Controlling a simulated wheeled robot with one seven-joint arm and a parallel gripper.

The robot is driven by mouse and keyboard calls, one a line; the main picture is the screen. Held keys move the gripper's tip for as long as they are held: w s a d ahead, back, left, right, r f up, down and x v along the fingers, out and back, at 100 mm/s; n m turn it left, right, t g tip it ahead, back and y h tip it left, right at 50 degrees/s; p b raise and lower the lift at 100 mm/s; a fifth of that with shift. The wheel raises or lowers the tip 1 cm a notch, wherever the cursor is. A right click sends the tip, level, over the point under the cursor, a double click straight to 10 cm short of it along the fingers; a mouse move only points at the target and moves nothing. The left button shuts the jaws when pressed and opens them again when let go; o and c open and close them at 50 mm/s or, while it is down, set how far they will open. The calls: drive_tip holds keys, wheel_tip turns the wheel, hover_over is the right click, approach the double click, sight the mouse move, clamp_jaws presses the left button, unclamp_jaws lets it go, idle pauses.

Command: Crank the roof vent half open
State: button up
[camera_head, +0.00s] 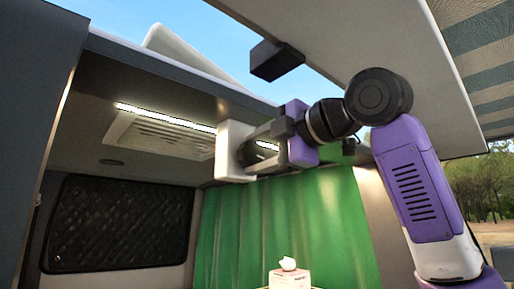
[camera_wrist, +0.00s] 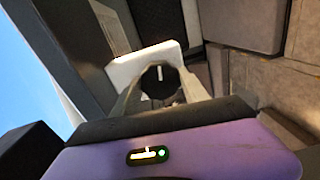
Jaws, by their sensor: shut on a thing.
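The roof vent's white lid (camera_head: 188,52) shows above the roof edge in the head view, tilted up against the sky. Its slatted ceiling frame (camera_head: 165,137) is below, inside the van. A white housing (camera_head: 233,150) hangs to the right of the frame. In the wrist view, the housing (camera_wrist: 140,66) carries a round black knob (camera_wrist: 160,80) with a white mark pointing nearly straight up in the picture. My gripper (camera_head: 250,155) is at the housing, shut on the knob, with a finger on each side of it. The fingertips' contact is partly hidden.
A raised tailgate panel (camera_head: 385,45) with a black block (camera_head: 276,60) is above my arm. A green curtain (camera_head: 290,225) hangs below, behind a tissue box (camera_head: 289,276). A black quilted cover (camera_head: 120,225) is on the left wall. Lit strips run along the ceiling.

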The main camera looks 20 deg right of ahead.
drive_tip(key=m, duration=0.3)
drive_tip(key=shift+a+r+y, duration=0.1)
drive_tip(key=shift+r+y, duration=0.2)
drive_tip(key=shift+r, duration=0.05)
drive_tip(key=shift+s+a+m, duration=0.1)
drive_tip(key=shift+m, duration=1.7)
drive_tip(key=o, duration=1.3)
drive_tip(key=shift+a, duration=0.1)
drive_tip(key=shift+o, duration=0.2)
drive_tip(key=shift+w+a+f+b, duration=0.25)
drive_tip(key=shift+w+f+b, duration=0.05)
drive_tip(key=shift+f, duration=0.05)
